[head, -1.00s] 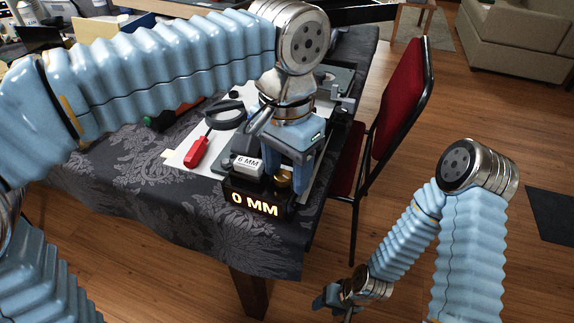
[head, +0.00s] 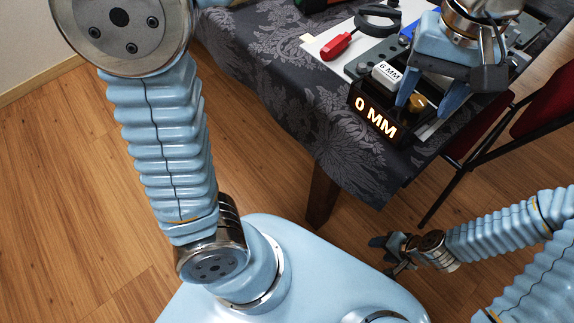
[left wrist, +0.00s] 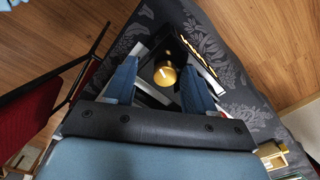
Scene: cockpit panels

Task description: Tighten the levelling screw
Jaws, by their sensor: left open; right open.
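The levelling screw is a brass knob (head: 416,102) on a dark device at the table corner. The device's front display (head: 376,117) reads "0 MM" in lit digits. A white block labelled "6 MM" (head: 387,74) sits beside the knob. My left gripper (head: 425,101) is open and points down, its two blue fingers on either side of the knob. In the left wrist view the knob (left wrist: 165,73) lies between the open fingers (left wrist: 160,88), with gaps showing on both sides. My right gripper (head: 393,252) is open and empty, low over the floor beside the table.
The patterned tablecloth (head: 270,80) is bare towards the front left. A red chair (head: 545,108) stands close to the table's right side.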

